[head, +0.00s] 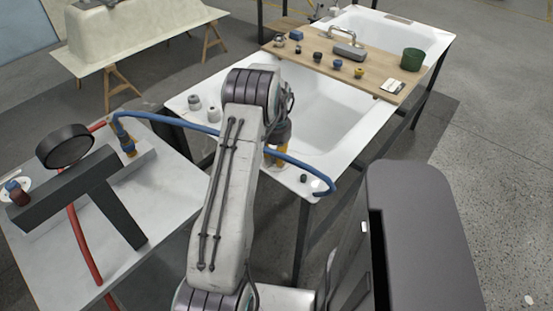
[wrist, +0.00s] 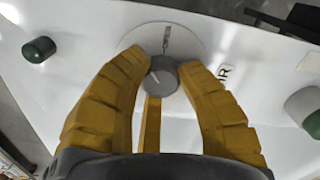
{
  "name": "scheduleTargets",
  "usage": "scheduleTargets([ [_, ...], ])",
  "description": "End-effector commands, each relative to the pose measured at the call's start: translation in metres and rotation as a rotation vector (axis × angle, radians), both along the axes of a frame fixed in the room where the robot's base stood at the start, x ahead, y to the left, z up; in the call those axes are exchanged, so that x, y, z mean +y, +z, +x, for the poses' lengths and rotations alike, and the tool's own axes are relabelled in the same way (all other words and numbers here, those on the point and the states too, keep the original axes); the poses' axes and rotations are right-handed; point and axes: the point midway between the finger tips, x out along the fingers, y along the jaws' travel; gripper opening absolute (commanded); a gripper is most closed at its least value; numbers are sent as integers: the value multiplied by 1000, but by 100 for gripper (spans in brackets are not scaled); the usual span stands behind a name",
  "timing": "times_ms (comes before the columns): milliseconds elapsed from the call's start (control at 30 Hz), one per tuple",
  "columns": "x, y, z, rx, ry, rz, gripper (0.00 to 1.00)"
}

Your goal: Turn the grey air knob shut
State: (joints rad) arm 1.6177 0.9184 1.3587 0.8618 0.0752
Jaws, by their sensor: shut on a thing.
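The grey air knob (wrist: 161,76) is round, with a pale pointer line on its face. It sits on a white dial plate (wrist: 185,38) on the tub rim, near the top middle of the wrist view. My gripper (wrist: 160,68) has its yellow fingers on either side of the knob, shut on it. In the head view my gripper (head: 276,156) points down at the near rim of the white tub (head: 328,98). My arm hides the knob there.
A dark green knob (wrist: 39,49) and a grey-green knob (wrist: 304,104) stand either side in the wrist view. A blue hose (head: 180,125) passes by my arm. A wooden board (head: 375,68) with several fittings spans the tub. A side table (head: 170,200) holds a black stand.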

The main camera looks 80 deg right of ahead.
Motion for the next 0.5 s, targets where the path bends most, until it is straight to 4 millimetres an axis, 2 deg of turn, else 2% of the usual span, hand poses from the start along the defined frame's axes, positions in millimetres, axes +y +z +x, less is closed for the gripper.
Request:
scheduleTargets([
  [33,2,-5,0,-1,46,7,0],
  [500,3,-4,0,-2,489,11,0],
])
